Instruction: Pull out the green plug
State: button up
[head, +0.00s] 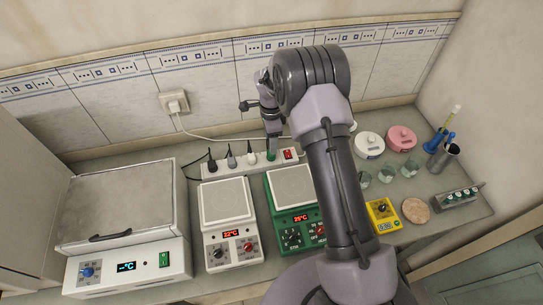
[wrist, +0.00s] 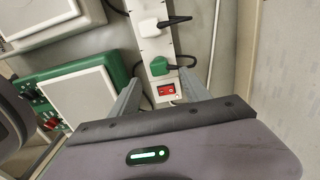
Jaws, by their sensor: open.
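The green plug (head: 271,155) sits in the white power strip (head: 258,170), at the end near the red switch (head: 289,154). In the wrist view the green plug (wrist: 159,66) shows just beyond my fingertips, between their lines, with its dark cord running off to the right. My gripper (head: 272,143) points down above that end of the strip. Its two fingers (wrist: 162,77) are open, one on each side of the strip, with nothing held. I cannot tell how far above the plug the tips are.
A white plug (head: 251,157), a grey plug (head: 231,160) and a black plug (head: 212,165) stand in the same strip. The white hotplate (head: 228,200) and green hotplate (head: 283,187) stand in front of it. A wall socket (head: 174,101) is behind.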

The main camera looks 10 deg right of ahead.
notch_tip(320, 180, down, 8)
jog(key=b, duration=0.5)
jog(key=shift+r, duration=0.35)
jog(key=shift+b, duration=0.5)
dwell(0.5)
grip_shut()
jog(key=shift+r, duration=0.15)
jog(key=shift+r+p, duration=1.55)
jog(key=shift+r, duration=1.35)
